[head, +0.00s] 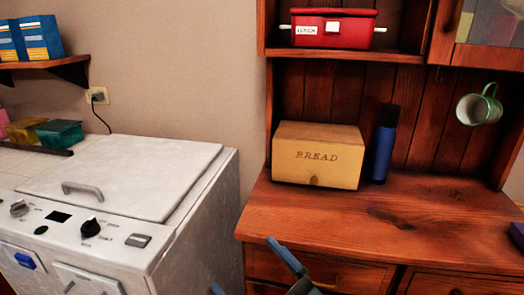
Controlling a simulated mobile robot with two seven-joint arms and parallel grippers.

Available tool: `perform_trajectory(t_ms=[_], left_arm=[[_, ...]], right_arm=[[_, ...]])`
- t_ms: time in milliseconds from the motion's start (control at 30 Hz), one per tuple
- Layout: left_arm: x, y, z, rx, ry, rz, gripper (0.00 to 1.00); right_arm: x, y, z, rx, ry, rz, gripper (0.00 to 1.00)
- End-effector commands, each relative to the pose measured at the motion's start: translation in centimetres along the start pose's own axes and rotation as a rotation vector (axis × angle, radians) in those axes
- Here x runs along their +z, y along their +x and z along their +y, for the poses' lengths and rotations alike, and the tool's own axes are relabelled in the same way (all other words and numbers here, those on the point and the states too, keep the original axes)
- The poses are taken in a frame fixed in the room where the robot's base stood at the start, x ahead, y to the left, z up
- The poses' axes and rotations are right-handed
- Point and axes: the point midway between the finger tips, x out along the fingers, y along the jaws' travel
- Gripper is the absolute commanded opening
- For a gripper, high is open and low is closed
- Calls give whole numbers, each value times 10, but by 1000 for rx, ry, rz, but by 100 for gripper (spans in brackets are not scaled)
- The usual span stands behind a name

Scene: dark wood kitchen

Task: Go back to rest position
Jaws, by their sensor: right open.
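My right gripper (243,263) shows at the bottom edge, in front of the wooden hutch (350,218). Its blue-grey fingers are apart and nothing shows between them. One finger overlaps the counter's front edge in the picture; I cannot tell whether it touches. Most of this gripper and its arm are cut off below. My left gripper is out of view.
A bread box (318,155) and a dark blue bottle (384,150) stand on the hutch counter, whose front is bare. A white appliance (120,180) stands left. A red lunch box (333,28) sits above; a green mug (479,106) hangs right.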

Motion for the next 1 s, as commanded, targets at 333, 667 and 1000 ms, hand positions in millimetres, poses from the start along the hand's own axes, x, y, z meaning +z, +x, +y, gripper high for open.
perform_trajectory(t_ms=[333,667,1000], left_arm=[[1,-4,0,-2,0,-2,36],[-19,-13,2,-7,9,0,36],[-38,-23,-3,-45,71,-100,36]], right_arm=[[92,-143,32,390,243,-566,95],[103,-222,17,458,356,-868,95],[78,-216,26,449,313,-970,95]])
